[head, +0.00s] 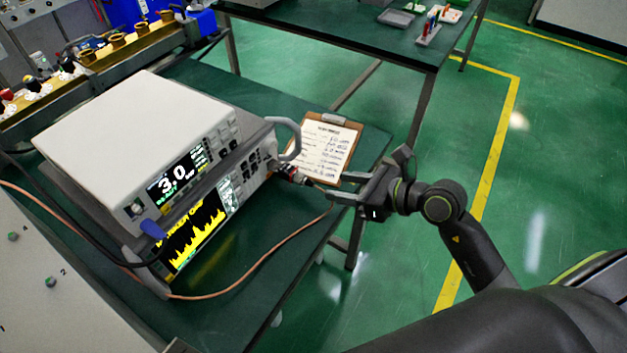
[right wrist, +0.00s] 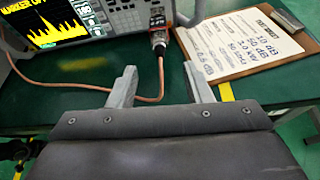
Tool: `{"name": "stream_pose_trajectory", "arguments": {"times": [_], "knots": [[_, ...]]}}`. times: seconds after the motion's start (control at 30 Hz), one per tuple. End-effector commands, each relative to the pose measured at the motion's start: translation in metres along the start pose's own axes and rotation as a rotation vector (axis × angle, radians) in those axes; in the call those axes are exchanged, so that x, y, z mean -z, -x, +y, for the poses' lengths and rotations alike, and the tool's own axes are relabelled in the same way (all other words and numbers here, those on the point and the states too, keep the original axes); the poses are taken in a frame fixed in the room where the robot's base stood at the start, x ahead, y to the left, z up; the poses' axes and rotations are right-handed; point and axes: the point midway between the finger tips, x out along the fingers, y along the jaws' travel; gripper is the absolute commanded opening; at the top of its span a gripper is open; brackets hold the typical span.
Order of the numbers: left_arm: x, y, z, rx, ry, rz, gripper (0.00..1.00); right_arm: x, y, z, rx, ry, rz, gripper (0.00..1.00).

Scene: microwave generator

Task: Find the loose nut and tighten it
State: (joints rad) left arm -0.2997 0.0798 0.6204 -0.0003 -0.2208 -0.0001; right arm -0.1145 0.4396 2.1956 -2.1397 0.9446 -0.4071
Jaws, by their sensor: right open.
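A cable connector with a metal nut (right wrist: 158,42) sits at the right end of the lower instrument's front, at the end of an orange cable (right wrist: 90,86). In the head view the connector (head: 291,174) is small, dark and reddish; whether its nut is loose cannot be told. My right gripper (head: 335,187) is open and empty, to the right of the connector. In the right wrist view my right gripper (right wrist: 162,84) has its fingers spread, with the connector beyond them and roughly between them. My left gripper is not in view.
Two stacked instruments, the upper one grey-white (head: 140,135) and the lower one with a yellow spectrum screen (head: 195,235), stand on the green table (head: 240,320). A clipboard (head: 345,150) lies behind the gripper. A grey handle (head: 290,140) sticks out above the connector.

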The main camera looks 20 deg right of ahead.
Motion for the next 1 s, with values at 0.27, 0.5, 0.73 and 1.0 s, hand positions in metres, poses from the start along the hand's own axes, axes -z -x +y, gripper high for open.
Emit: {"name": "stream_pose_trajectory", "arguments": {"times": [0.27,0.5,0.73,1.0], "knots": [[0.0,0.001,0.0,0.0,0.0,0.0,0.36,-0.001,-0.042,0.0,-0.001,-0.004,-0.003,0.45],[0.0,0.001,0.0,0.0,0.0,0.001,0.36,0.0,-0.071,0.0,-0.001,-0.001,-0.001,0.45],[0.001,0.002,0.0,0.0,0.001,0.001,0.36,0.0,-0.08,0.001,-0.001,0.0,0.001,0.45],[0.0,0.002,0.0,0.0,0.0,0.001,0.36,0.0,-0.08,0.001,-0.001,0.0,0.001,0.38]]}}
